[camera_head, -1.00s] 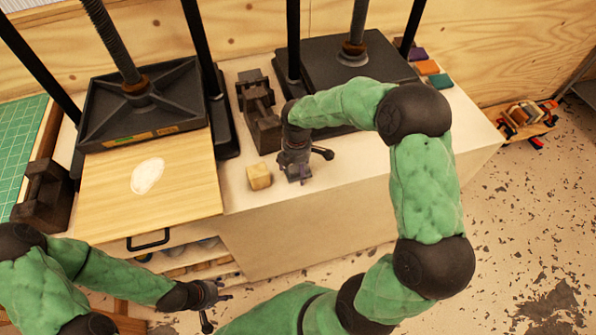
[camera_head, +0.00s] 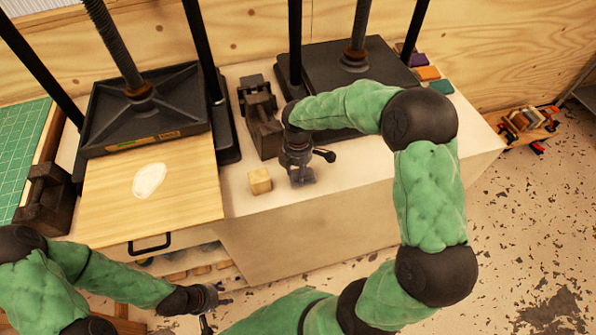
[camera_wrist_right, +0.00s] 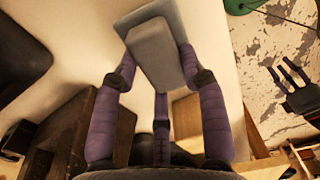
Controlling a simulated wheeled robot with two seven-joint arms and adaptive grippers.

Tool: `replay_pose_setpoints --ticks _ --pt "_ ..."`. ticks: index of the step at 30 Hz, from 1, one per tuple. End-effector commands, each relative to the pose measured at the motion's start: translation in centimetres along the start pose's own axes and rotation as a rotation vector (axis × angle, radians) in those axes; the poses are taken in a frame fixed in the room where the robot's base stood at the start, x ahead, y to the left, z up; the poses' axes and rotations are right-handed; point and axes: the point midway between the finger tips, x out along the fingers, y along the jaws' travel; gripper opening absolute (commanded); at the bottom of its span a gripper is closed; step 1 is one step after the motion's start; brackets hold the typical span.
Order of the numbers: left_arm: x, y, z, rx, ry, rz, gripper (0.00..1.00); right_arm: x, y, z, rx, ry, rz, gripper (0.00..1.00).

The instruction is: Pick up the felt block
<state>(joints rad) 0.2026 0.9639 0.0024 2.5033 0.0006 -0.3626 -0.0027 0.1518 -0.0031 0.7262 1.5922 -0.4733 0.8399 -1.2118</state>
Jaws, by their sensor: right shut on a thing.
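The felt block (camera_wrist_right: 158,52) looks like a grey slab with a raised lighter grey part, between the fingers of my right gripper (camera_wrist_right: 152,72) in the right wrist view. The right gripper is shut on it. In the head view the right gripper (camera_head: 301,177) is low over the pale bench top, just right of a small wooden cube, and mostly hides the block. I cannot tell whether the block touches the bench. My left gripper (camera_head: 208,303) is in front of the bench, low at the bottom of the view, with its fingers spread and empty.
The wooden cube (camera_head: 260,181) stands close left of the right gripper. Dark metal weights (camera_head: 262,125) stand behind it. A press with a wooden board (camera_head: 190,185) is at left, another press (camera_head: 345,62) behind.

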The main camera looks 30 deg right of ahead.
Motion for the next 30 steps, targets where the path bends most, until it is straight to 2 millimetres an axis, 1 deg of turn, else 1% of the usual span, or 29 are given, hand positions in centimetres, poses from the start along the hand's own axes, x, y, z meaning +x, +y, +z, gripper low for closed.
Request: replay_pose_setpoints --ticks 1,5,9,11,12,15,21,25,30 --pt "-0.4 0.1 0.0 0.000 0.000 0.000 0.40 -1.3 0.1 0.0 0.000 0.001 0.006 0.11" --pt "-1.1 0.4 0.0 0.000 0.000 0.000 0.40 -3.7 -1.6 -0.8 -0.001 0.001 0.010 0.11" --pt "-1.9 0.7 0.1 0.000 0.000 0.000 0.40 -6.9 -3.9 -1.9 -0.001 0.001 0.012 0.11" --pt "-2.2 0.8 0.1 0.000 0.000 0.000 0.40 -7.9 -5.0 -2.5 -0.003 0.001 0.011 0.11" --pt "-2.3 0.8 0.1 0.000 0.000 0.000 0.40 -8.2 -6.0 -2.9 -0.003 0.001 0.010 0.11" --pt "-2.6 0.9 0.1 0.000 0.000 0.000 0.40 -9.2 -8.0 -3.9 -0.003 0.001 0.011 0.11" --pt "-3.1 1.1 0.1 0.000 0.000 0.000 0.40 -10.5 -10.9 -5.2 -0.001 0.001 0.012 0.11" --pt "-3.2 1.2 0.1 0.000 0.000 0.000 0.40 -10.9 -11.9 -5.7 0.001 0.001 0.012 0.11" --pt "-3.3 1.2 0.1 0.000 0.000 0.000 0.40 -11.1 -12.5 -5.9 0.001 0.001 0.010 0.11"
